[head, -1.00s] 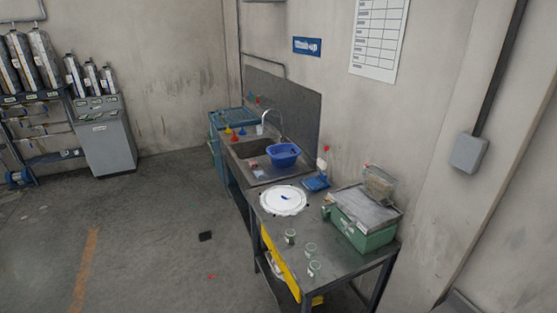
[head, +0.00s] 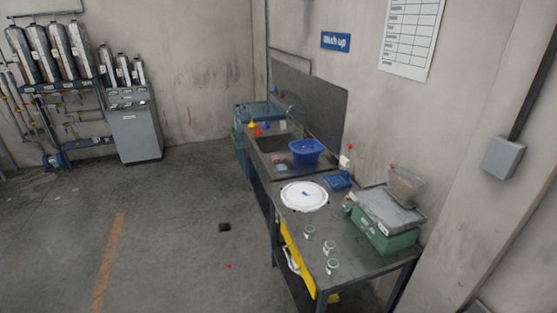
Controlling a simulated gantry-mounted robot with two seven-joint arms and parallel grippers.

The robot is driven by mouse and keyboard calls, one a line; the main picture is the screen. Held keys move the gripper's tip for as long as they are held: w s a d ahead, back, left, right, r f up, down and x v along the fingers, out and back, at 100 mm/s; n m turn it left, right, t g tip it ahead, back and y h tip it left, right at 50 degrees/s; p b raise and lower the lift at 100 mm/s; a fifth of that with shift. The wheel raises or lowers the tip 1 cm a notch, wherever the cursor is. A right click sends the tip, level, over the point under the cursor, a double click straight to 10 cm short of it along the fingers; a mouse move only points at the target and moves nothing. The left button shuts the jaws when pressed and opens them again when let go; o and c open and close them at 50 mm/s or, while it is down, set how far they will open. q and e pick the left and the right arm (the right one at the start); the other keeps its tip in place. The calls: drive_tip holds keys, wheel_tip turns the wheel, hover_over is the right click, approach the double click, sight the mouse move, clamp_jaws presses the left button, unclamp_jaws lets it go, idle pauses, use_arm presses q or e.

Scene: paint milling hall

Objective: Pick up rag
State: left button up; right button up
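I cannot tell for sure which thing is the rag. A yellow, cloth-like piece (head: 297,258) hangs along the front side of the bench, with something white (head: 291,260) beside it. A small dark, flat piece (head: 224,227) lies on the floor left of the bench; it is too small to identify. Neither of my grippers is in view.
The bench (head: 350,268) holds a white round plate (head: 304,196), glass jars (head: 331,266) and a green scale (head: 390,239). Behind it is a sink (head: 279,143) with a blue basin (head: 306,151). A grey cabinet (head: 135,132) stands at the back left. The floor (head: 170,250) is mostly clear.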

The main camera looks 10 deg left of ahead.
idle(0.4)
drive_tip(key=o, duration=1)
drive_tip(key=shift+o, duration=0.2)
